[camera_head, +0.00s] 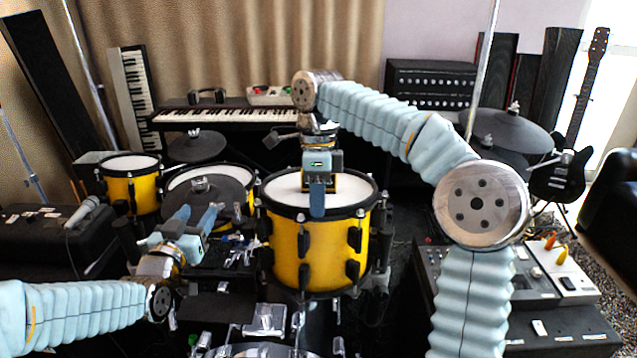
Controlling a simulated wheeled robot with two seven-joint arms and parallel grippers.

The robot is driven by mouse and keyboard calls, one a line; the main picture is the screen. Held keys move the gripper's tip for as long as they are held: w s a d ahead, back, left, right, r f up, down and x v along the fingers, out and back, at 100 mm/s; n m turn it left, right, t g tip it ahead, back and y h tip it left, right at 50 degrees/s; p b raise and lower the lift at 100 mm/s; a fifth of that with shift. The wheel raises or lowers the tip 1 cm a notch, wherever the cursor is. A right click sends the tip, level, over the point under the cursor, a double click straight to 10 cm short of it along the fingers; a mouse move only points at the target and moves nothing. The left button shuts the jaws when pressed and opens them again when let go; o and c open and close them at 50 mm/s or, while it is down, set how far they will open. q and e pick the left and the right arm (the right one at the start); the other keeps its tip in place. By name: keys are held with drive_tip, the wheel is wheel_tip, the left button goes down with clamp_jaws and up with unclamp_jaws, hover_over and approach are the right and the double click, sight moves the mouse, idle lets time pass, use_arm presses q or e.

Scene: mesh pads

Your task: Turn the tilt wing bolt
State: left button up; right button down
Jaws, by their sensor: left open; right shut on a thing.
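A yellow drum (285,262) with a white mesh head and black rim stands in the middle. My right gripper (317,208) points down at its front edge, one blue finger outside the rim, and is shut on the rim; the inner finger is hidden. My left gripper (196,214) is open, its blue fingers pointing away over a dark cymbal pad (232,203) left of the drum. A small metal wing-like fitting (200,184) stands on the pad, just beyond the fingertips. I cannot tell whether this is the tilt wing bolt.
Two smaller yellow drums stand at the left, one (132,190) far left, one (212,178) behind the pad. More cymbal pads (512,130) stand at right. A mixer (490,273) is at front right, a keyboard (225,114) behind. Hardware crowds the space below my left gripper.

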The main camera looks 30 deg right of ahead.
sight(216, 205)
use_arm(q)
drive_tip(key=shift+o, duration=1.4)
drive_tip(key=w+d+f, duration=0.1)
drive_tip(key=w+d, duration=0.1)
drive_tip(key=w, duration=0.1)
drive_tip(key=w+d+f, duration=0.1)
drive_tip(key=w+d, duration=0.1)
drive_tip(key=w, duration=0.1)
drive_tip(key=w+d+f, duration=0.1)
drive_tip(key=w+d, duration=0.2)
drive_tip(key=shift+w+f, duration=0.3)
drive_tip(key=shift+w, duration=0.05)
drive_tip(key=c, duration=1)
drive_tip(key=shift+o, duration=0.2)
